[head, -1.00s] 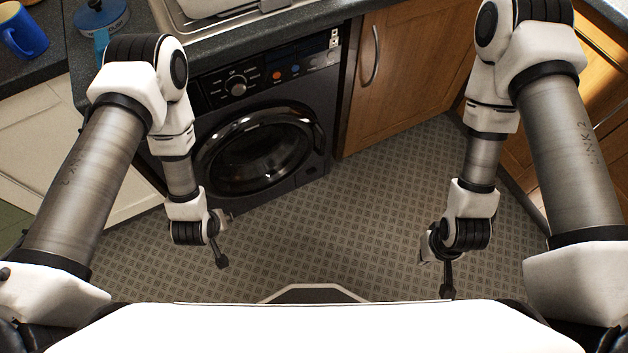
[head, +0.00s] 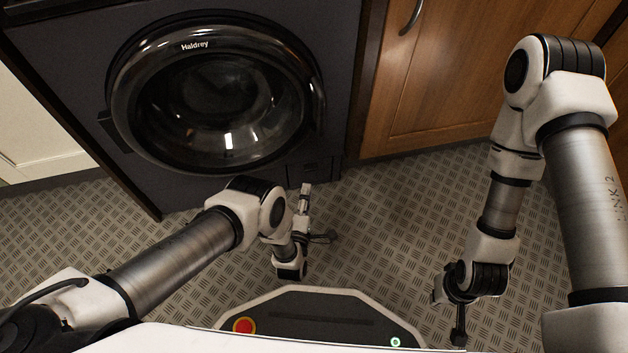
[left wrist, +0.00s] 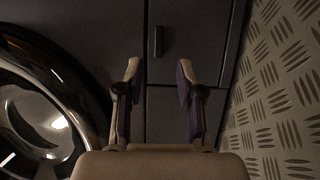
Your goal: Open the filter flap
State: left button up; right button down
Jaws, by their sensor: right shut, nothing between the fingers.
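The washing machine (head: 60,60) is dark, with a round glass door (head: 215,95). The filter flap (head: 314,170) is a small dark panel low on its front, right of the door. In the left wrist view the flap (left wrist: 195,40) lies flush, bounded by thin seams, with a small dark upright handle (left wrist: 157,42). My left gripper (head: 312,215) is in front of the flap. In the left wrist view its fingers (left wrist: 158,78) are spread and empty, with the handle just beyond the gap between them. My right gripper (head: 457,318) is shut and empty over the floor, away from the machine.
A wooden cupboard (head: 440,90) with a metal handle stands right of the machine. A pale cupboard (head: 30,120) is at the left. The patterned floor (head: 400,220) is clear between my arms.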

aim_at(311, 171)
pick_arm(q)
jog(key=w+b, duration=0.1)
jog(key=w, duration=0.1)
jog(key=w+b, duration=0.1)
jog(key=w, duration=0.1)
jog(key=w+b, duration=0.1)
jog(key=w, duration=0.2)
jog(key=shift+d+r, duration=0.1)
jog(key=shift+d, duration=0.2)
grip_shut()
